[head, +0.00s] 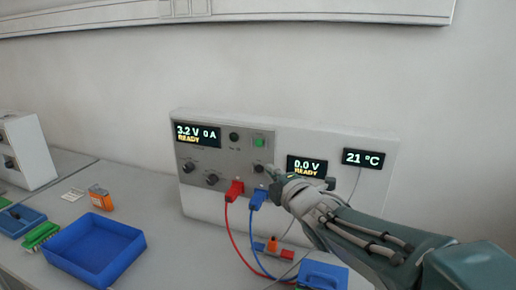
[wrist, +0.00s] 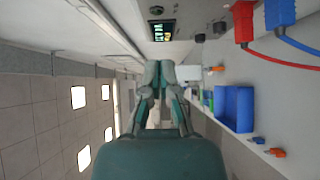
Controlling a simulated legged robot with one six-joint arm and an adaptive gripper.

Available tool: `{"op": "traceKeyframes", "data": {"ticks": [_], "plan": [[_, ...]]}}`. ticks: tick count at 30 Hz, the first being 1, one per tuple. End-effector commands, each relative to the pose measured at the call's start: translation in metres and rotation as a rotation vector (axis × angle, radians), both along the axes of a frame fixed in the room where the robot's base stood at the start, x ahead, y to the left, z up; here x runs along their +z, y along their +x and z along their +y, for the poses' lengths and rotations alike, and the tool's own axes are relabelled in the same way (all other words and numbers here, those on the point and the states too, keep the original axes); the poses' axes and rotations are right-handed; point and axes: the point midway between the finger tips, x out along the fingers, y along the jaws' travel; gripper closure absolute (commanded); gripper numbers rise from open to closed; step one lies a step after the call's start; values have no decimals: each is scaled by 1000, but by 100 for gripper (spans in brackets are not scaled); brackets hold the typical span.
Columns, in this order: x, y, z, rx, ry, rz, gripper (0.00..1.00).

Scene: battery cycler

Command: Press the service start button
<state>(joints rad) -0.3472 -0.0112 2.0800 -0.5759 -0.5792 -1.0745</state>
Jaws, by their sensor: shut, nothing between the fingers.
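The battery cycler (head: 226,152) is a grey front panel on a white housing against the wall, with a lit display (head: 197,134) reading 3.2 V, 0 A, READY. A square green button (head: 259,142) sits at its upper right; its label is too small to read. A round dark button or lamp (head: 234,137) is left of it. My gripper (head: 274,175) is shut and empty, below and slightly right of the green button, near the panel's lower right. The wrist view shows its fingertips together (wrist: 160,64); the green button is not clear there.
A second display (head: 307,166) reads 0.0 V, READY; another (head: 363,158) reads 21 °C. A blue tray (head: 95,250) stands on the bench at left.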

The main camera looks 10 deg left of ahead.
Motion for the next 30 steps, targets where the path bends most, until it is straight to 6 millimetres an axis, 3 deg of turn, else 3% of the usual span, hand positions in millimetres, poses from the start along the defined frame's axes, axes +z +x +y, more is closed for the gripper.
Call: {"op": "traceKeyframes", "data": {"ticks": [11,26,30], "plan": [[-1,11,11,-2,0,5,100],[-2,83,64,-3,0,5,100],[-1,105,57,-5,0,4,100]]}}
